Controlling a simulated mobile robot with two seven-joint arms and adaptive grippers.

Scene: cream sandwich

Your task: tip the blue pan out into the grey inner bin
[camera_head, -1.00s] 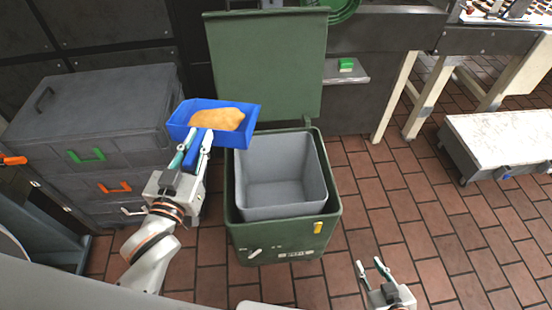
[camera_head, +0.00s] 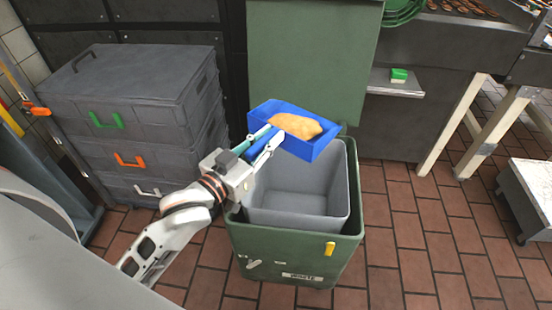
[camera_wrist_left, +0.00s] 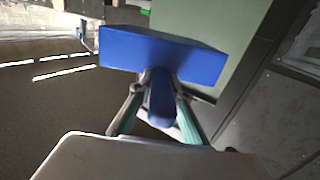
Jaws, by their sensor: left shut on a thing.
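The blue pan (camera_head: 313,149) is a rectangular tray holding a tan, lumpy piece of food (camera_head: 295,125). My left gripper (camera_head: 262,142) is shut on the pan's blue handle. It holds the pan, slightly tilted in the picture, above the back part of the grey inner bin (camera_head: 290,211). In the left wrist view the pan (camera_wrist_left: 160,55) shows from outside, with its handle between the fingers (camera_wrist_left: 160,100); the food is hidden there. The grey inner bin stands open inside a green outer bin (camera_head: 290,264). What I see of its inside is empty. My right gripper is out of view.
The green bin's lid (camera_head: 312,65) stands open behind the pan. Grey stacked drawers (camera_head: 135,110) stand at the left. A metal shelf with a green block (camera_head: 399,75) is at the back right.

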